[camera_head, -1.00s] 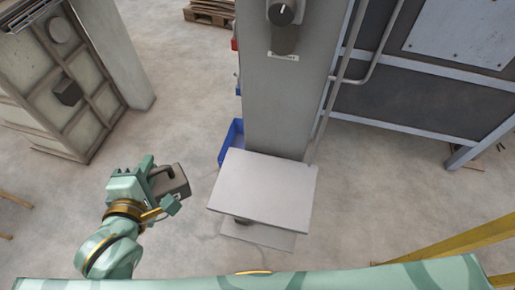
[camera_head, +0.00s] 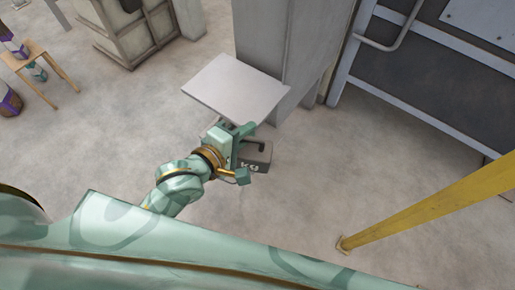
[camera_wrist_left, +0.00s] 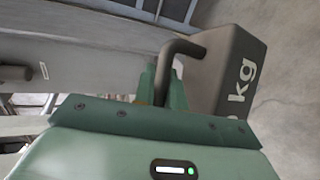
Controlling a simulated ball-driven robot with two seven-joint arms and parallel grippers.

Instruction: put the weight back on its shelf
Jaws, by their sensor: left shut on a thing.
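The weight (camera_head: 257,158) is a dark grey block with a bar handle and pale "kg" lettering. My left gripper (camera_head: 246,150) is shut on its handle and holds it in the air, just in front of the flat grey platform (camera_head: 232,86) on the column. In the left wrist view the weight (camera_wrist_left: 228,75) hangs at the right, its handle running into my gripper (camera_wrist_left: 160,85); the fingertips are mostly hidden behind the gripper body. My right gripper is out of view. I cannot make out the weight's shelf for certain.
The grey column (camera_head: 285,45) stands behind the platform. A yellow rail (camera_head: 430,210) slants across the right. A wooden stool (camera_head: 38,62) and a panelled cabinet (camera_head: 130,35) are at upper left. The floor right of the weight is clear.

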